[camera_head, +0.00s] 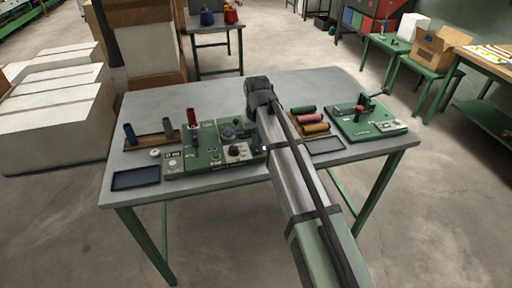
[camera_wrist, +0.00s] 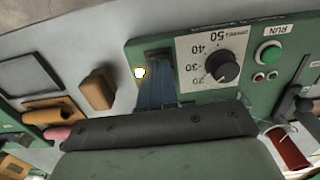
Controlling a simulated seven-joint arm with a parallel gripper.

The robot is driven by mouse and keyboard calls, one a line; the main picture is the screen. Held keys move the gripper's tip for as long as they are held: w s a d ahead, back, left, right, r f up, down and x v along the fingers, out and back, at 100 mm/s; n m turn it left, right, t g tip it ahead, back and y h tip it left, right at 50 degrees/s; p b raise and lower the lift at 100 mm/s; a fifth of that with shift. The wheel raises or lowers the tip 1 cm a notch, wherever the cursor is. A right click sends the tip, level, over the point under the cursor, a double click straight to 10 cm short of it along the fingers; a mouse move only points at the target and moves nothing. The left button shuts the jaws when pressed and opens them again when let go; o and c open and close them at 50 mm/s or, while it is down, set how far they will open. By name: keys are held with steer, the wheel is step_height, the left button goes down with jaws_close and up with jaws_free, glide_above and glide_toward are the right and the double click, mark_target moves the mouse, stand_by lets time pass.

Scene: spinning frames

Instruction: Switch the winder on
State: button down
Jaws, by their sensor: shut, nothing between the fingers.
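The winder (camera_head: 205,158) is a green panelled machine on the grey table, at the left of my arm in the head view. In the wrist view its green panel (camera_wrist: 135,52) appears upside down, with a black dial (camera_wrist: 222,67) on a white scale and a green RUN button (camera_wrist: 270,52). My gripper (camera_wrist: 160,66) is shut and empty, its bluish fingers pointing at a dark switch slot (camera_wrist: 158,53) beside the dial. I cannot tell whether they touch it. A small lamp (camera_wrist: 139,72) glows white beside the fingers.
Upright spools (camera_head: 192,118) stand on a wooden rack behind the winder's left side. Coloured spools (camera_head: 310,118) lie right of my arm, near a second green device (camera_head: 365,121). A dark tray (camera_head: 136,179) lies at the front left. A wooden block (camera_wrist: 97,89) stands beside the panel.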

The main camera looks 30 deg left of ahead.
step_height(320, 180, up, 6)
stand_by(0.8)
stand_by(0.3)
